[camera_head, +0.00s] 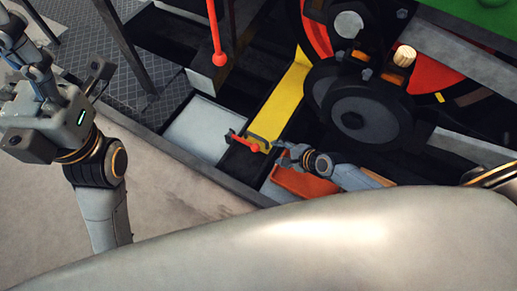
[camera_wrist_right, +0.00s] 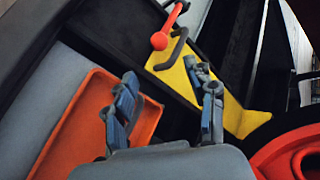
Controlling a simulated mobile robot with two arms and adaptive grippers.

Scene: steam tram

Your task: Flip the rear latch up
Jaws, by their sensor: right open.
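A small red lever with a round ball end (camera_head: 243,142) lies low beside the front end of a yellow plate (camera_head: 283,98); it may be the rear latch. The lever also shows at the top of the right wrist view (camera_wrist_right: 160,40), next to a dark bent handle (camera_wrist_right: 178,52) on the yellow plate (camera_wrist_right: 178,75). My right gripper (camera_head: 279,152) is just right of the ball end. In the wrist view its two fingers (camera_wrist_right: 163,76) are spread, with nothing between them, short of the handle and lever. My left gripper (camera_head: 22,50) is far left, away from the lever; its finger opening is unclear.
An orange tray (camera_head: 300,183) lies under my right gripper. A tall red ball-ended lever (camera_head: 216,40) stands behind. Dark round machinery (camera_head: 358,110) and a red wheel rise close on the right. A pale floor (camera_head: 175,200) is free at left.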

